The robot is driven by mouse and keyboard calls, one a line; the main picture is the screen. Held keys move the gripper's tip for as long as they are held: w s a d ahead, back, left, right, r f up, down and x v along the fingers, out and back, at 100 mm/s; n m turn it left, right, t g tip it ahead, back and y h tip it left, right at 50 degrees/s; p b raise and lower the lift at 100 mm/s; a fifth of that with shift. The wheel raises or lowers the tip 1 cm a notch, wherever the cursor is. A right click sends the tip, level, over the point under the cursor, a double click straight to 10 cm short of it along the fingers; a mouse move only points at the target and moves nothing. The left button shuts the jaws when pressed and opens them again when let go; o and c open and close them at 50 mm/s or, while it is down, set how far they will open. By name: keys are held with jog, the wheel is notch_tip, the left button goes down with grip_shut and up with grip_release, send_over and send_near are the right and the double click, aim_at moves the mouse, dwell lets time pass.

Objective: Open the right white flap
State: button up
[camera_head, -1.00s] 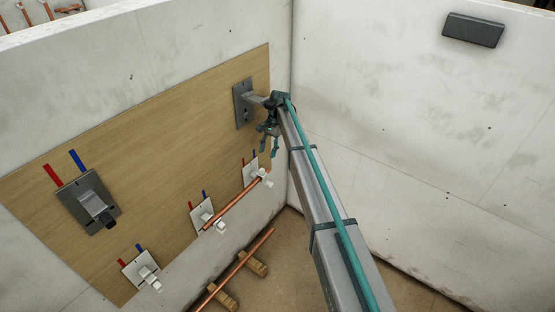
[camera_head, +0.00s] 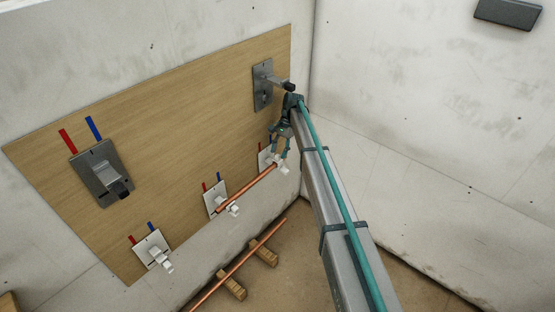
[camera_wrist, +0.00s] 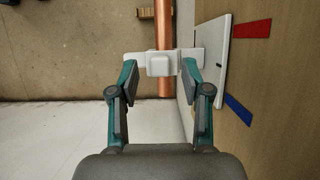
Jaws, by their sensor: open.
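The right white flap (camera_head: 282,165) sits at the end of its white bracket plate (camera_head: 263,158) on the wooden board, partly hidden by my gripper (camera_head: 279,146) in the head view. In the wrist view the flap's squarish white end (camera_wrist: 160,64) lies between the two fingertips of my gripper (camera_wrist: 160,72) or just beyond them. The fingers are spread apart on either side of it; I cannot tell whether they touch it. A copper pipe (camera_head: 247,189) runs from the middle white bracket to the right one. In the wrist view the pipe (camera_wrist: 163,25) passes behind the flap.
Middle (camera_head: 216,198) and lower-left (camera_head: 150,247) white brackets are on the board (camera_head: 190,120). Grey brackets sit at left (camera_head: 100,175) and upper right (camera_head: 262,88), the latter near my wrist. Another pipe (camera_head: 235,268) lies on wooden blocks below. A wall (camera_head: 420,130) stands right.

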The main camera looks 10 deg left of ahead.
jog(key=shift+x, duration=0.75)
grip_shut()
